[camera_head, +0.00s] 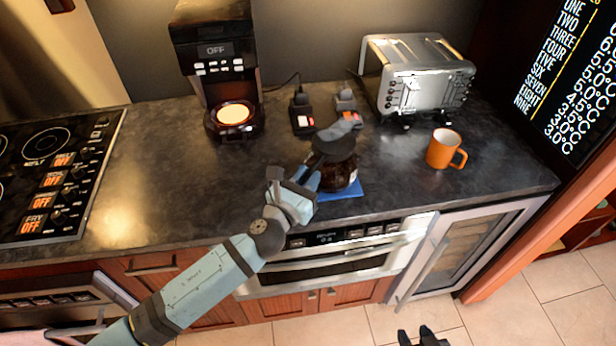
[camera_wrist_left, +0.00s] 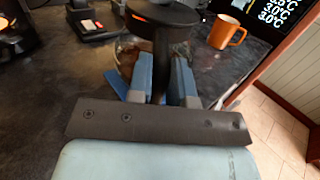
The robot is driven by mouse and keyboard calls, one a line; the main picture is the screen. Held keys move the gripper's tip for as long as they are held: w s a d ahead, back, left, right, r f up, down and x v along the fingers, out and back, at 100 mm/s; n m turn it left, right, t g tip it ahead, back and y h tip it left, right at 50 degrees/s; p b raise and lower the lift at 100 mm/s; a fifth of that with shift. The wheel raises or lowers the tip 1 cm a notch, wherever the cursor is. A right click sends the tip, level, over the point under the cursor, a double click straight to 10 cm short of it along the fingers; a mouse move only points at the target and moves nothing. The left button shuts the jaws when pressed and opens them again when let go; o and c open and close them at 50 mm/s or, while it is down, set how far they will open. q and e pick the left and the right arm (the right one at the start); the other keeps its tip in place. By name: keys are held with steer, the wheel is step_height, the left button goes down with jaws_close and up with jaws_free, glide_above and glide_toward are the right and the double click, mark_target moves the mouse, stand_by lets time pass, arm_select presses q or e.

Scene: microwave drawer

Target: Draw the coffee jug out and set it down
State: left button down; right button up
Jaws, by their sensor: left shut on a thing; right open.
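The coffee jug (camera_head: 338,172), dark with a black lid and handle, is over a blue mat (camera_head: 347,189) near the counter's front edge. I cannot tell whether its base touches the mat. My left gripper (camera_head: 313,181) is shut on the jug's handle; the left wrist view shows the handle between the fingers (camera_wrist_left: 166,82). The coffee maker (camera_head: 216,60) stands at the back left, its display reading OFF, with its lit round plate (camera_head: 233,114) bare. My right gripper (camera_head: 420,338) is at the bottom edge, above the tiled floor, open and away from the counter.
An orange mug (camera_head: 445,149) stands to the right of the jug. A silver toaster oven (camera_head: 418,75) and small dark devices (camera_head: 302,112) are behind. A stove (camera_head: 55,170) is at the left. The counter between stove and jug is clear.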

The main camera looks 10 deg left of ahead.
arm_select(q)
steer(key=shift+r, duration=0.15)
steer(key=c, duration=1)
jaws_free()
steer(key=shift+o, duration=0.2)
steer(key=shift+f, duration=0.2)
steer(key=r+b+v, duration=0.1)
steer(key=b+v, duration=0.1)
steer(key=v, duration=1.1)
steer(key=s+a+f+m+g+y+p, duration=0.2)
steer(key=s+f+m, duration=0.4)
steer(key=m, duration=1.1)
steer(key=s+a+f+m+g+y+p, duration=0.1)
steer(key=s+a+f+m+g+p, duration=0.2)
steer(key=m, duration=1.4)
steer(key=s+a+f+g, duration=0.1)
steer(key=s+a+f, duration=0.1)
steer(key=s+f, duration=0.2)
step_height(320, 180, down, 4)
steer(key=shift+a+r+m+y, duration=0.15)
steer(key=shift+a+m+y, duration=0.15)
steer(key=shift+y, duration=0.1)
